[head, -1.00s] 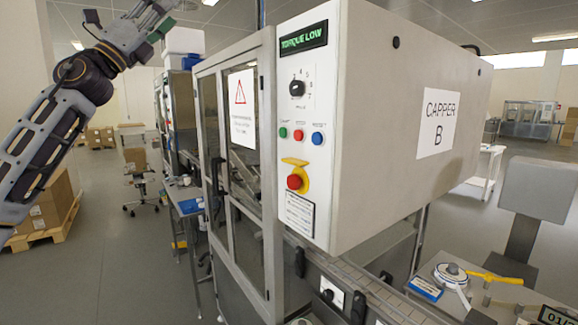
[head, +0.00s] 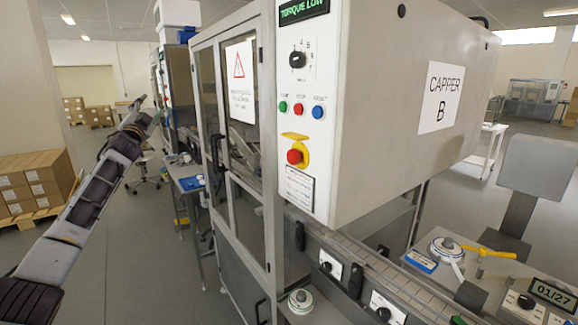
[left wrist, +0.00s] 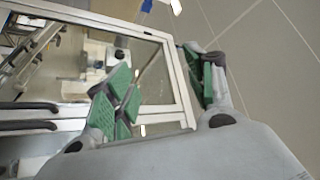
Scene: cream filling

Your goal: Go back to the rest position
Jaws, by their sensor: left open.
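My left gripper (head: 142,112) is at the left of the head view, at the end of my left arm, in front of the aisle and apart from the machine. It is small and dark there. In the left wrist view the left gripper (left wrist: 163,85) shows its green-padded fingers spread apart with nothing between them. A framed glass door and the grey tiled floor show behind the fingers. My right gripper is in neither view. The capper machine (head: 385,130), labelled CAPPER B, stands to the right of my left arm, and its display reads TORQUE LOW, cut at the top edge.
The capper's glass door (head: 232,120) is closed. A conveyor (head: 375,270) runs along its front. Cardboard boxes (head: 35,180) on a pallet stand behind my left arm. A side table (head: 192,184) and a chair are further back. The floor (head: 150,260) between arm and machine is clear.

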